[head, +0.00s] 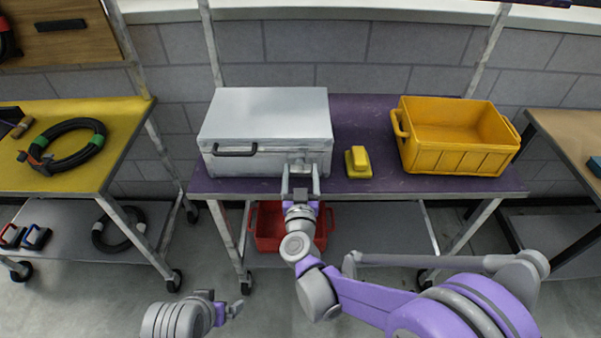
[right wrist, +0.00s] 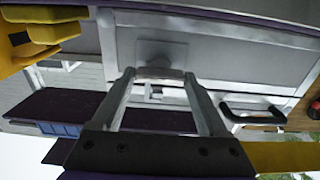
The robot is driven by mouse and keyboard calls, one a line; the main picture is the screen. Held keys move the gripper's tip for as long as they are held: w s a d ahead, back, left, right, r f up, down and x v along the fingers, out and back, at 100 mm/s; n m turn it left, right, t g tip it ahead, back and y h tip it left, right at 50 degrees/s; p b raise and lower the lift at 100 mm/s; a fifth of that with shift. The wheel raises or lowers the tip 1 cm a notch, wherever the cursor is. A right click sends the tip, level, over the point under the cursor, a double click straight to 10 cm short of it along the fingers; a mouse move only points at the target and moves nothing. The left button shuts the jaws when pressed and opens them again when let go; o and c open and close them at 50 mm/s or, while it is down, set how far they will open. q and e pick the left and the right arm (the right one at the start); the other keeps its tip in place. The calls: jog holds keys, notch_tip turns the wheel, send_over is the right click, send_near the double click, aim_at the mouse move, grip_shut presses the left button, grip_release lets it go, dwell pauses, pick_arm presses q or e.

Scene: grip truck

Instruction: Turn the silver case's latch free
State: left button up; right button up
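The silver case (head: 265,115) sits closed on the purple-topped table, with a black handle (head: 235,150) on its front. Its latch (head: 299,157) is on the front, right of the handle. My right gripper (head: 301,172) reaches up to the latch. In the right wrist view, the latch (right wrist: 160,73) lies as a crosswise bar between the fingertips of my right gripper (right wrist: 160,80), below a square plate. The fingers are wide apart, one at each end of the bar; contact is unclear. My left gripper (head: 226,308) hangs low in front of the table, open and empty.
On the purple table (head: 350,110), a yellow block-like object (head: 358,162) stands right of the case, and a yellow bin (head: 455,150) stands farther right. A red bin (head: 266,230) is on the lower shelf. A yellow table (head: 110,125) with a coiled cable stands left.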

jog(key=c, duration=0.8)
jog(key=shift+c, duration=0.2)
jog(key=shift+m, duration=0.4)
jog(key=m+b, duration=0.1)
jog(key=m, duration=0.2)
jog(key=shift+f, duration=0.1)
jog(key=m+b, duration=0.1)
jog(key=m, duration=0.3)
jog(key=shift+d, duration=0.15)
jog(key=m+b, duration=0.1)
jog(key=m, duration=0.9)
jog(key=shift+f, duration=0.1)
